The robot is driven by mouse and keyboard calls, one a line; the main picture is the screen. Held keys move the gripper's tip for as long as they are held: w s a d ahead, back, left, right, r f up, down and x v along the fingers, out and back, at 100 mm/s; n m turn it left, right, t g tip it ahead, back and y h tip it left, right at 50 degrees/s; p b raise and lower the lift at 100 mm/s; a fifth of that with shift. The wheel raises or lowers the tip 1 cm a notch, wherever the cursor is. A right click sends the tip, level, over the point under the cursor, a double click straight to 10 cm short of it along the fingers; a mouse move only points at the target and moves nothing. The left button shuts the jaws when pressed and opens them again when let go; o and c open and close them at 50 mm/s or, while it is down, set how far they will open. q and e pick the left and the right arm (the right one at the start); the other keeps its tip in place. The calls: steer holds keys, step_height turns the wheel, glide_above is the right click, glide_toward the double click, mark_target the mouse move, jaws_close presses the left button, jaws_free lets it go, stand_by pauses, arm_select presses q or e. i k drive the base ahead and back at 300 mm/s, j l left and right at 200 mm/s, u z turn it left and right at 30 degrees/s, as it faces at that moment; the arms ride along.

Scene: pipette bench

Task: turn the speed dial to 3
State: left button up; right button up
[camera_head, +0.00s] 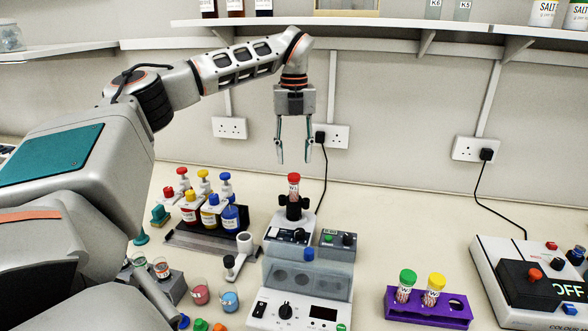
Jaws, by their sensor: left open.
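My left gripper (294,158) is open and empty. It points straight down above a red-capped tube (293,184), with a gap between the fingertips and the cap. The tube stands upright in the black top of a small mixer (285,252). A black dial (299,236) shows on the mixer's sloped front. Another black dial (285,311) is on the front panel of the pale device (258,326) nearer to me, beside a dark display. I cannot read the numbers at either dial, nor tell which is the speed dial. My right gripper is not in view.
A grey box (338,241) with knobs adjoins the mixer. Colored pump bottles (211,212) stand in a rack to the left. A purple rack (428,310) holds two capped tubes. A device reading OFF (530,285) is at the right.

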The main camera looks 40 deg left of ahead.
mark_target(300, 233)
steer(key=k, duration=1)
